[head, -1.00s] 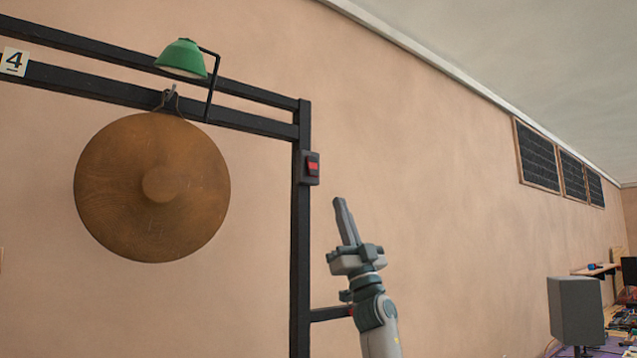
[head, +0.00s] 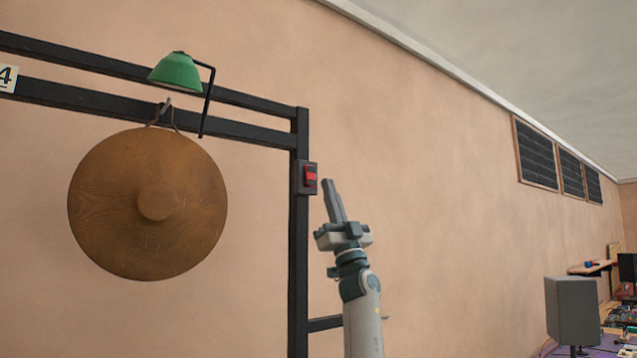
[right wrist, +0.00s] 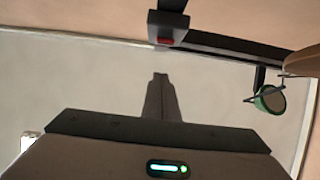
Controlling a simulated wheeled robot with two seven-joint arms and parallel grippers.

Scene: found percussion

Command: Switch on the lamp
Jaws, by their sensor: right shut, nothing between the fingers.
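The lamp with a green shade (head: 175,72) is fixed on a black bent arm to the top of the black frame. It also shows at the right of the right wrist view (right wrist: 270,99). A dark switch box with a red rocker switch (head: 311,176) sits on the frame's right post; the red switch shows at the top of the right wrist view (right wrist: 166,42). My right gripper (head: 327,182) is shut and empty, fingers pointing up, just right of the switch in the head view. A small gap shows between them. My left gripper is not in view.
A large bronze gong (head: 110,210) hangs from the black frame (head: 250,130) below the lamp. A grey speaker (head: 573,308) stands at the lower right.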

